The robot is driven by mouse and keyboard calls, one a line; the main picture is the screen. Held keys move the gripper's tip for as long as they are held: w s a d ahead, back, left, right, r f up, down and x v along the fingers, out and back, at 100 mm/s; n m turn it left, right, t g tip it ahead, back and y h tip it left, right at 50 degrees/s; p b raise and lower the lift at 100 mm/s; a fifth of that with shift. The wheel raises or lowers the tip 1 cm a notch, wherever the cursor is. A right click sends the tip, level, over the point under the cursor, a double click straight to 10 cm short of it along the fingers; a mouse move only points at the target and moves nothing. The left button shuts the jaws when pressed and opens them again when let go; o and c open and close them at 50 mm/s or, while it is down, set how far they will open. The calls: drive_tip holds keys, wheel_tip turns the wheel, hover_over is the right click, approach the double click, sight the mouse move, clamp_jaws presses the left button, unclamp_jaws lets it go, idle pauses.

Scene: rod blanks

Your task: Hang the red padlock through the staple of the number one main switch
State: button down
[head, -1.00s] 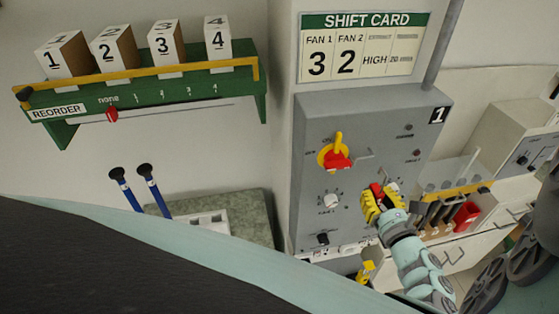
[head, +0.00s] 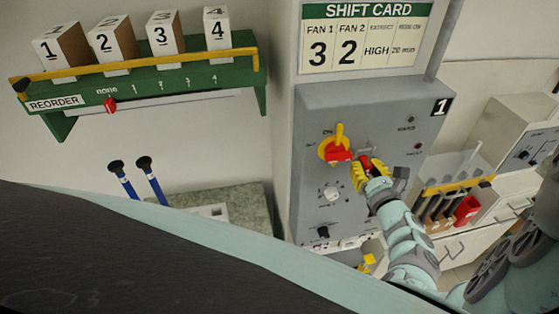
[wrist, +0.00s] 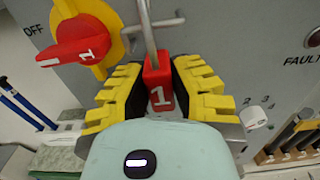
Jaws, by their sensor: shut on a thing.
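The red padlock, marked 1, is upright between the yellow-and-black fingers of my gripper (head: 369,173); the wrist view shows the padlock body (wrist: 158,86) gripped between both fingers (wrist: 158,92). Its grey shackle (wrist: 147,30) points up. The metal staple (wrist: 172,21) sticks out of the panel and meets the shackle in the picture; I cannot tell whether the shackle passes through it. The number one main switch (head: 335,150) is just left of my gripper, a red handle on a yellow disc; its handle (wrist: 75,48) points left towards OFF in the wrist view.
The grey panel (head: 312,200) carries knobs below the switch. A shift card (head: 365,38) hangs above it. A green shelf with numbered blocks (head: 160,78) is at the left. A rack with a red box (head: 467,209) stands at the right.

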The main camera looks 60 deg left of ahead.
drive_tip(key=shift+w+a, duration=0.3)
drive_tip(key=shift+a, duration=0.3)
drive_tip(key=shift+f+b, duration=0.95)
drive_tip(key=shift+b, duration=0.1)
drive_tip(key=c, duration=0.9)
unclamp_jaws()
drive_tip(key=shift+d, duration=0.1)
